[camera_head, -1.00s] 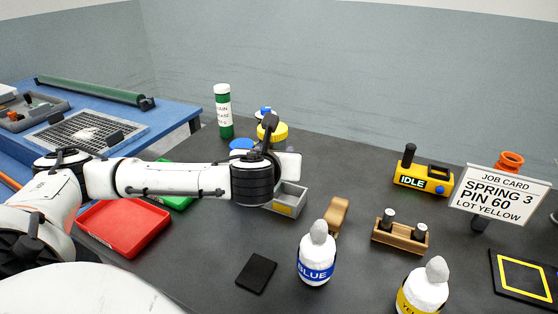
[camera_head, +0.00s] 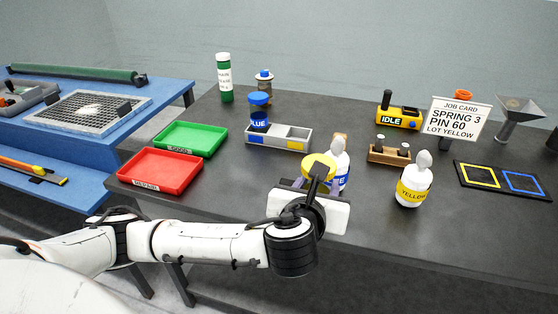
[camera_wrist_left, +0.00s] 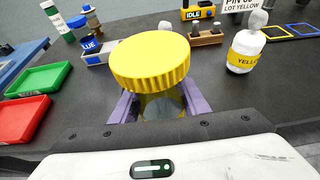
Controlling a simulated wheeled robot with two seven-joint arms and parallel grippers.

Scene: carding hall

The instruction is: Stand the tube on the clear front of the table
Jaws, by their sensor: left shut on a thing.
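The tube with a ribbed yellow cap (camera_head: 318,166) is at the front middle of the table (camera_head: 400,226). My left gripper (camera_head: 317,184) is shut around it just below the cap. In the left wrist view the yellow cap (camera_wrist_left: 150,60) is upright between two purple fingers, with part of the clear body (camera_wrist_left: 163,106) showing below it. The tube's base is hidden, so I cannot tell whether it touches the table. My right gripper is not in view.
A bottle labelled blue (camera_head: 339,158) is close behind the tube; a yellow-labelled bottle (camera_head: 413,182) is to the right. A grey two-part rack (camera_head: 292,140) holds a blue-capped tube (camera_head: 259,112) on its left. Red (camera_head: 158,171) and green (camera_head: 190,139) trays lie left.

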